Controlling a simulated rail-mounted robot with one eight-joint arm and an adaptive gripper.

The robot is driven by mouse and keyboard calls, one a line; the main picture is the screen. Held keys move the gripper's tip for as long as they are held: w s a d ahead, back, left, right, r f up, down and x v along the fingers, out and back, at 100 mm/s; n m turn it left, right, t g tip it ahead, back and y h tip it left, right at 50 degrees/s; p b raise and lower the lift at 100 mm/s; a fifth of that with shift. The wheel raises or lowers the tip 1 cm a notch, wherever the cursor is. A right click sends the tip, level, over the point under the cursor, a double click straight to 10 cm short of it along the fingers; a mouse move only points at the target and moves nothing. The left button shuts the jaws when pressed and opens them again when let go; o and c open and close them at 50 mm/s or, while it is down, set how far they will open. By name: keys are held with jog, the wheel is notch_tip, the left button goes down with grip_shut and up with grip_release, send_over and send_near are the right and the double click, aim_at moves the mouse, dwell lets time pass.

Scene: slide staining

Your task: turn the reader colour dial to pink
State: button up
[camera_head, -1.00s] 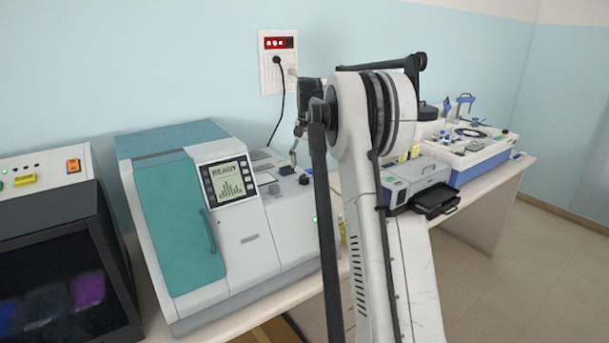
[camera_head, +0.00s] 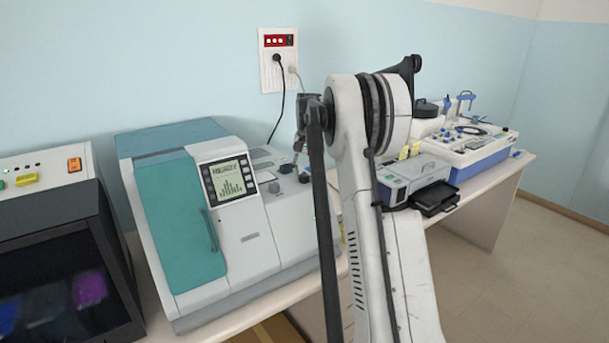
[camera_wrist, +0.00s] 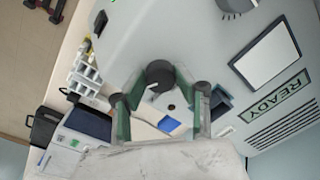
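The reader is a white and teal machine (camera_head: 230,222) with a lit screen, on the bench left of my arm. In the wrist view a dark round dial (camera_wrist: 160,73) with a pale mark stands on the reader's pale top. My gripper (camera_wrist: 160,82) points at this dial, its green-padded fingertips close on either side of it and seemingly shut on it. In the head view my gripper (camera_head: 298,146) is small and partly hidden by my arm, just above the reader's knobs. I cannot read the dial's colour setting.
Another knob (camera_wrist: 235,5) and a pale plate (camera_wrist: 265,58) lie beside a READY label (camera_wrist: 275,97) on the reader. A dark-fronted machine (camera_head: 60,235) stands at left. A grey device (camera_head: 412,178) and a blue-white station (camera_head: 470,150) stand at right.

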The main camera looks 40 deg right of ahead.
jog(key=shift+c, duration=1.1)
jog(key=shift+n, duration=0.3)
jog(key=n+b, duration=0.3)
jog(key=n, duration=0.1)
jog(key=shift+f, duration=0.1)
jog(key=n+b, duration=0.2)
jog(key=n, duration=0.5)
jog(key=shift+g, duration=0.3)
jog(key=o, duration=1.1)
